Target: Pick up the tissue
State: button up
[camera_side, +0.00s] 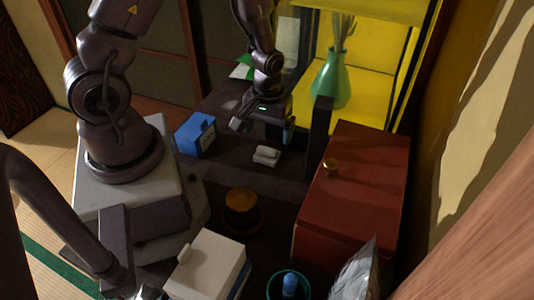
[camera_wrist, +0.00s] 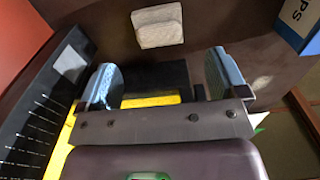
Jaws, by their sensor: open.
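A small off-white padded block (camera_side: 266,156), which looks like the tissue, lies on the dark surface near the middle of the side view. In the wrist view the block (camera_wrist: 158,26) is at the top, beyond the fingertips and roughly centred between them. My gripper (camera_side: 264,130) is above the surface, just behind the block in the side view. In the wrist view my gripper (camera_wrist: 162,75) has its two blue-grey fingers spread apart with nothing between them. The block is apart from both fingers, and nothing hides it.
A blue box (camera_side: 195,134) stands left of the block. A dark upright panel (camera_side: 319,139) and a red chest (camera_side: 357,190) stand to its right. A brown round container (camera_side: 241,200) and a white box (camera_side: 207,262) are nearer the camera. A green vase (camera_side: 331,80) stands behind.

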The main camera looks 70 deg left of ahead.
aim_at(266, 146)
jog(key=shift+f, duration=3.1)
jog(key=c, duration=1.1)
jog(key=shift+o, duration=0.2)
jog(key=shift+r, duration=0.1)
jog(key=shift+s+a+r, duration=0.1)
jog(key=shift+a+r, duration=0.1)
jog(key=shift+r, duration=0.15)
notch_tip(266, 146, up, 11)
jog(key=s+a, duration=1.3)
jog(key=s, duration=0.1)
jog(key=shift+a+f, duration=0.15)
jog(key=shift+a, duration=0.25)
